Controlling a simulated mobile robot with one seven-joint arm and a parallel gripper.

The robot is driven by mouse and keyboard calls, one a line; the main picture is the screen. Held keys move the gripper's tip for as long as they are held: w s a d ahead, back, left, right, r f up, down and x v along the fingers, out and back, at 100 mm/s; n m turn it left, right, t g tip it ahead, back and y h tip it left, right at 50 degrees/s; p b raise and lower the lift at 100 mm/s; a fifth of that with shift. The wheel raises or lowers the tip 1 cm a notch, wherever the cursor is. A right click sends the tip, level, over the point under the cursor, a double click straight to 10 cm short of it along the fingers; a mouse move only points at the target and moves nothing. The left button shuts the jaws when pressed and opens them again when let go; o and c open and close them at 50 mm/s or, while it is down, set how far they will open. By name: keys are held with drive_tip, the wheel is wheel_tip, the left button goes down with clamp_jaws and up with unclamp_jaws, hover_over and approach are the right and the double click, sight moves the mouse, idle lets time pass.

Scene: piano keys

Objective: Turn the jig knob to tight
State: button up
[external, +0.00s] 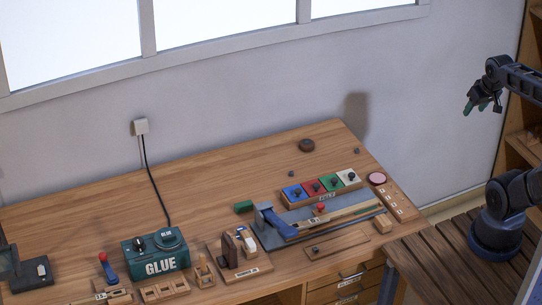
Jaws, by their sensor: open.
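A long jig (345,214) with a grey base, a blue lever (276,222) and a wooden key strip lies at the right part of the bench. A small red knob (320,208) sits on it. A wooden plate (336,244) in front of the jig carries a small dark knob (315,249). I cannot tell which of these is the jig knob, or read any tight mark. My gripper (476,106) is open and empty, high at the upper right, well apart from the bench and the jig.
A green glue pot (156,255) with a cable to the wall stands at the left. A tray of coloured blocks (320,188) lies behind the jig. A pink disc (376,179) is at the right edge. The back of the bench (220,190) is mostly clear.

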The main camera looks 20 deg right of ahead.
drive_tip(key=w+a+r+n+g+y, duration=0.2)
drive_tip(key=w+a+r+n+g, duration=0.1)
drive_tip(key=w+a, duration=1.7)
drive_tip(key=w+a+f+n, duration=0.1)
drive_tip(key=w+a+f, duration=0.15)
drive_tip(key=a, duration=0.25)
drive_tip(key=w+a+f, duration=0.1)
drive_tip(key=w+a, duration=0.3)
drive_tip(key=a, duration=0.2)
drive_tip(key=n+g+h, duration=0.2)
drive_tip(key=n, duration=0.3)
hover_over(242, 228)
wheel_tip(242, 228, down, 25)
wheel_tip(242, 228, down, 11)
drive_tip(key=shift+r, duration=0.15)
drive_tip(key=shift+s, duration=0.1)
drive_tip(key=shift+c, duration=0.4)
